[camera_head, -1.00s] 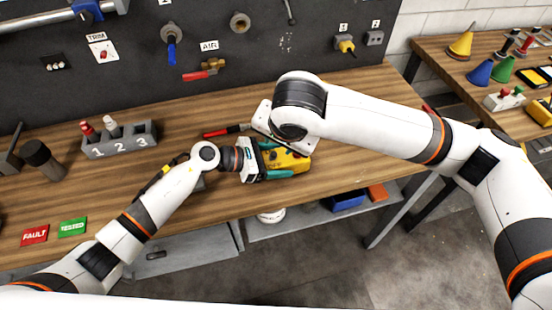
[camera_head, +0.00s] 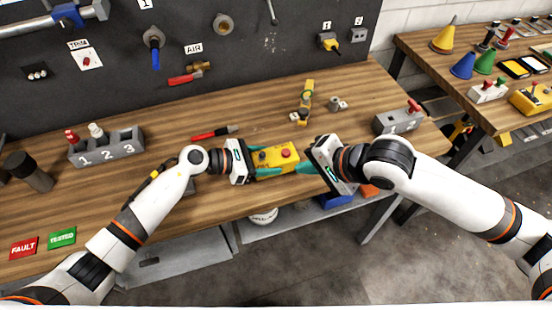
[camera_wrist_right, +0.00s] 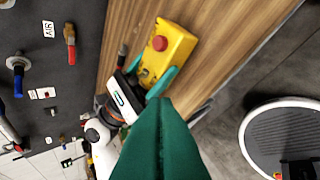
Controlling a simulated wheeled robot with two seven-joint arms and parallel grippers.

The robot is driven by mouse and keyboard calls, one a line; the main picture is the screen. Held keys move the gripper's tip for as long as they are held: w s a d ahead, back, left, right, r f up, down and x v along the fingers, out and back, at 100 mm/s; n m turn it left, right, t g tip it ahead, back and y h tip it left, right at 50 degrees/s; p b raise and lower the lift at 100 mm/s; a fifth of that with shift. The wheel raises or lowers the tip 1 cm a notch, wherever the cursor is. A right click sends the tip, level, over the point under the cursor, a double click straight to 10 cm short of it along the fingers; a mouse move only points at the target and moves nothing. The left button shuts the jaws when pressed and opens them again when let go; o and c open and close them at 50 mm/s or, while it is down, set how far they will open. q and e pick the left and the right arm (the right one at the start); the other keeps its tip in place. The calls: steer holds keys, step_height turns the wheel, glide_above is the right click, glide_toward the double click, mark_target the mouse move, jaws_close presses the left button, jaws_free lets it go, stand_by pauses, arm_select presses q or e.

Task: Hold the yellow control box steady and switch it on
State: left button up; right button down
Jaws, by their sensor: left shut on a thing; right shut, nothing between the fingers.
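The yellow control box (camera_head: 266,157) lies on the wooden bench, with a red button (camera_head: 287,154) on its right part. In the right wrist view the box (camera_wrist_right: 178,50) and its red button (camera_wrist_right: 160,43) show clearly, with small controls near the left gripper's end. My left gripper (camera_head: 262,161) is shut on the box from its left end, teal fingers along its sides. My right gripper (camera_head: 302,168) is shut and empty, its teal fingertips just right of the box; whether they touch it I cannot tell. Its closed fingers fill the lower middle of the right wrist view (camera_wrist_right: 160,115).
A red-and-black tool (camera_head: 214,133) lies behind the box. A yellow device (camera_head: 306,98) and a grey block with a red-topped piece (camera_head: 398,120) stand at the back right. A numbered grey rack (camera_head: 106,148) is at the left. The bench front edge is close.

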mark_target(262, 157)
steer(key=s+d, duration=0.1)
steer(key=s+d+t+y, duration=0.1)
steer(key=d, duration=0.1)
steer(key=shift+r, duration=0.2)
steer(key=x, duration=0.9)
steer(key=shift+w+a, duration=0.1)
steer(key=shift+a, duration=0.1)
steer(key=w+a, duration=0.2)
steer(key=shift+w+a, duration=0.1)
steer(key=shift+a, duration=0.25)
steer(key=shift+w+a, duration=0.25)
steer(key=shift+a, duration=0.1)
steer(key=shift+w+a+r, duration=0.1)
steer(key=shift+w+r, duration=0.3)
steer(key=shift+r, duration=0.05)
